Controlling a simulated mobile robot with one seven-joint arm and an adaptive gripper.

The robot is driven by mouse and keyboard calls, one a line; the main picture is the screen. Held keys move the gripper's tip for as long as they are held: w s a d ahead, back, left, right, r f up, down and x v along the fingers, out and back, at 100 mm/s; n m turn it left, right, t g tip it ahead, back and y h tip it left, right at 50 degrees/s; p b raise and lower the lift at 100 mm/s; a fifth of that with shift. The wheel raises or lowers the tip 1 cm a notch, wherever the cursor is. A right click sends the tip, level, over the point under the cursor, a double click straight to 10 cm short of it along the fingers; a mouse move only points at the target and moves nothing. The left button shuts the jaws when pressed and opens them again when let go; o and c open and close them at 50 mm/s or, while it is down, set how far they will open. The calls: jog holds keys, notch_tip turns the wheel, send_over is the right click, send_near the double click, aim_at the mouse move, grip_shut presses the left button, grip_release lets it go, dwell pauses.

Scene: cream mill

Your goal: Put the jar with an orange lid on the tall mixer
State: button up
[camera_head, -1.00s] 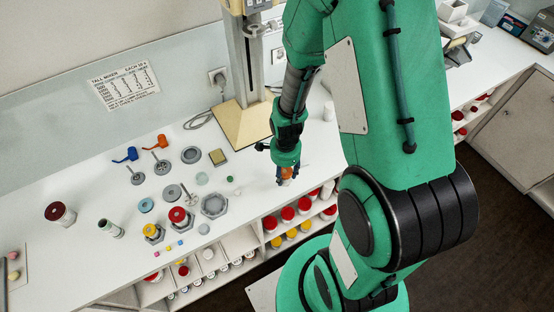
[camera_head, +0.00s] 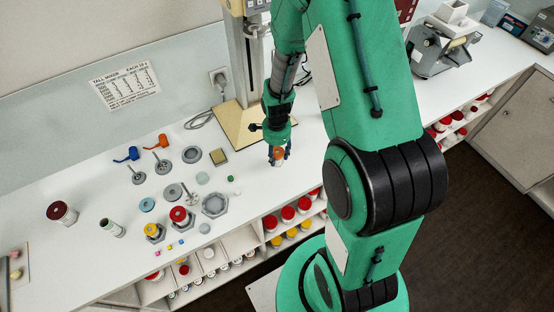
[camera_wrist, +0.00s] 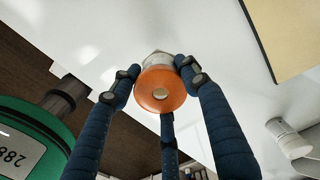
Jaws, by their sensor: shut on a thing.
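The jar with an orange lid (camera_wrist: 160,90) is between the three blue fingers of my gripper (camera_wrist: 158,95) in the wrist view, its lid facing the camera. In the head view the gripper (camera_head: 277,157) is shut on the jar (camera_head: 278,154), near the front part of the white counter. I cannot tell whether the jar touches the counter. The tall mixer (camera_head: 243,60) stands behind and to the left of the gripper, with a cream base plate (camera_head: 231,117) on the counter. A corner of the cream plate also shows in the wrist view (camera_wrist: 290,35).
Steel discs, blue and orange-handled tools, and jars with red (camera_head: 179,214) and yellow (camera_head: 151,230) lids stand left on the counter. A white jar (camera_wrist: 288,138) lies right in the wrist view. Shelves (camera_head: 290,228) with lidded jars run below. Counter between gripper and mixer base looks clear.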

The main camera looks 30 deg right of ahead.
aim_at(277, 160)
jog(key=shift+f, duration=0.1)
jog(key=shift+f, duration=1.65)
jog(key=shift+f, duration=0.2)
jog(key=o, duration=1.2)
jog(key=shift+r, duration=0.15)
notch_tip(277, 160, up, 12)
